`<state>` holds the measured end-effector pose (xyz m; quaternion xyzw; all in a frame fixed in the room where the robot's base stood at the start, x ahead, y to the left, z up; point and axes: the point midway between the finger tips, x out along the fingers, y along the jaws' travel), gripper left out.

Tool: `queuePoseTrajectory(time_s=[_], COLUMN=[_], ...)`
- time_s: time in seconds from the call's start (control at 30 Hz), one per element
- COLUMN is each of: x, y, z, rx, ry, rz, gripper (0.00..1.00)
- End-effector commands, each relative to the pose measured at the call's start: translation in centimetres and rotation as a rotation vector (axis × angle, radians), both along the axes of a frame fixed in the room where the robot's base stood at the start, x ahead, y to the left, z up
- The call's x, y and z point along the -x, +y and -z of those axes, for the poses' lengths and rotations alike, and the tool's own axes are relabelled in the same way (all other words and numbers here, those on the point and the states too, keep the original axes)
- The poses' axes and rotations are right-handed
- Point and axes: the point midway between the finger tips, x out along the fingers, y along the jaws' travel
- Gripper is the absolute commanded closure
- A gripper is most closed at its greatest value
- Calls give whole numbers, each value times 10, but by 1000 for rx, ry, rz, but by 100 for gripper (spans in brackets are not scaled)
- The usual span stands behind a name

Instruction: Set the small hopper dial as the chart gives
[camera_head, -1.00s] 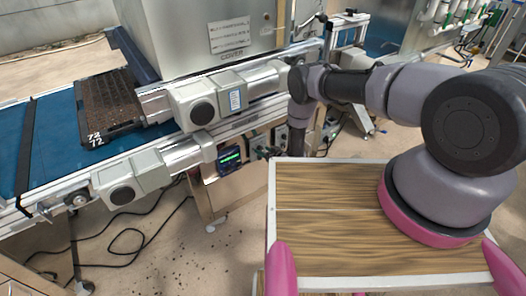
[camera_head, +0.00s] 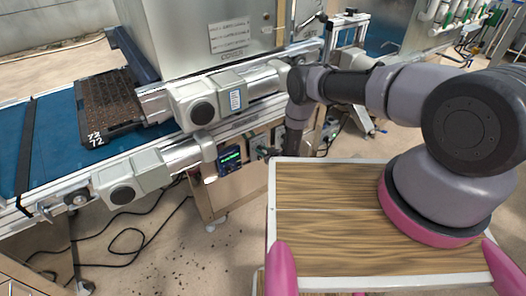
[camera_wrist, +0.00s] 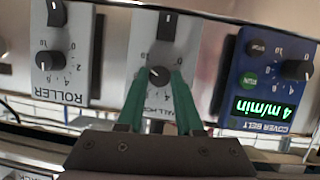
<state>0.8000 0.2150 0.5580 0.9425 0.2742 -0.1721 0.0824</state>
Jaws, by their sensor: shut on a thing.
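The small hopper dial (camera_wrist: 158,75) is a dark round knob on a grey panel in the wrist view, which shows the panel upside down. Its label is partly hidden by my fingers; only some letters show. My gripper (camera_wrist: 160,88) has green fingers on both sides of this knob and is shut on it. In the head view my gripper (camera_head: 267,153) is small at the machine's front, and the dial cannot be made out. A white plate with rows of print (camera_head: 230,36) is on the machine's housing; its text is too small to read.
The roller dial (camera_wrist: 50,60) is on one side. On the other is a blue cover belt box (camera_wrist: 265,80) with a green display reading 4 m/min. A dark soil tray (camera_head: 108,105) lies on the blue belt (camera_head: 55,130). Cables lie on the floor.

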Motion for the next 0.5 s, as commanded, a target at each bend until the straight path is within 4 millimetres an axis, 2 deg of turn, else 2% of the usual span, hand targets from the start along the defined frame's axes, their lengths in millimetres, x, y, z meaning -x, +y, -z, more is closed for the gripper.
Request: queuePoseTrajectory(time_s=[0.2,0.5], x=[1,1], y=[2,1], z=[1,1], rx=[143,175], ry=[-104,-125], rz=[0,0], gripper=[100,100])
